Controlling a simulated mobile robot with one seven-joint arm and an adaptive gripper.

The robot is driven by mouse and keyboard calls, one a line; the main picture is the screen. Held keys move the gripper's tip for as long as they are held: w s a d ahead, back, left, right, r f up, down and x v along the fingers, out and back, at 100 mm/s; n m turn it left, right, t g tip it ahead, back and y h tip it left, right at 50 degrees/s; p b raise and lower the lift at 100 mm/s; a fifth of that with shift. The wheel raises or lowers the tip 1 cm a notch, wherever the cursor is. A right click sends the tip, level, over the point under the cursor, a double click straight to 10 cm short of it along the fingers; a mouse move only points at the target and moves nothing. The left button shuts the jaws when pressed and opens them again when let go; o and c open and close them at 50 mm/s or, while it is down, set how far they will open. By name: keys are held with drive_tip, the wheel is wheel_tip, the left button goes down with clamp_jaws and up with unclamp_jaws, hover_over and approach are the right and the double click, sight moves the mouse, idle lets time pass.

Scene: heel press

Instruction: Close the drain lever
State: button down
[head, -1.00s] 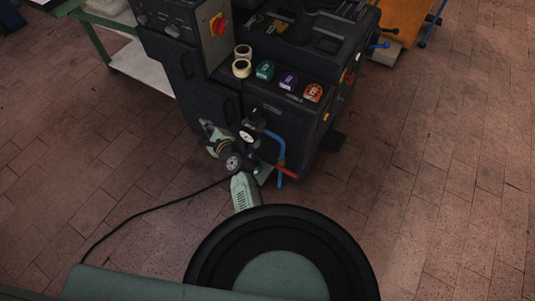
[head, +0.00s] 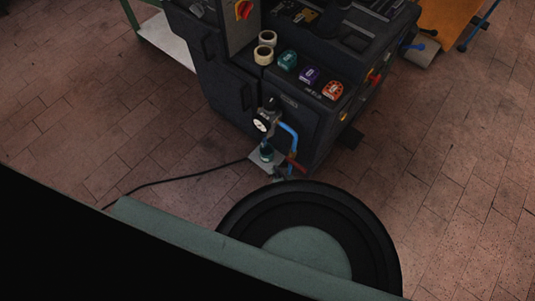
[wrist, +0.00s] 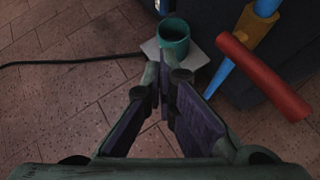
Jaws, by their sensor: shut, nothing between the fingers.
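The drain lever appears to be the red handle (wrist: 262,75) in the wrist view. It slants across the line of the blue pipe (wrist: 222,76), just below a brass-yellow fitting (wrist: 254,25). The red handle also shows small in the head view (head: 297,165), low on the front of the machine. My gripper (wrist: 166,82) is shut and empty in the wrist view. Its fingertips are left of the handle in the picture and appear apart from it.
A teal cup-shaped part (wrist: 173,38) is just beyond my fingertips, by a grey plate (wrist: 195,55). A pressure gauge (head: 262,123) sits above the pipework on the dark machine (head: 225,85). A black cable (head: 180,178) runs left across the floor. Brick floor is clear at right.

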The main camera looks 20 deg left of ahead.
drive_tip(key=w+r+b+x, duration=0.1)
drive_tip(key=b+x, duration=0.5)
drive_tip(key=x, duration=0.7)
drive_tip(key=shift+w+a+r, duration=0.2)
drive_tip(key=shift+a+r, duration=0.2)
drive_tip(key=shift+r, duration=0.3)
drive_tip(key=shift+b, duration=0.4)
drive_tip(key=shift+a+f+y+b, duration=0.2)
drive_tip(key=shift+y+b, duration=0.1)
drive_tip(key=shift+b, duration=0.5)
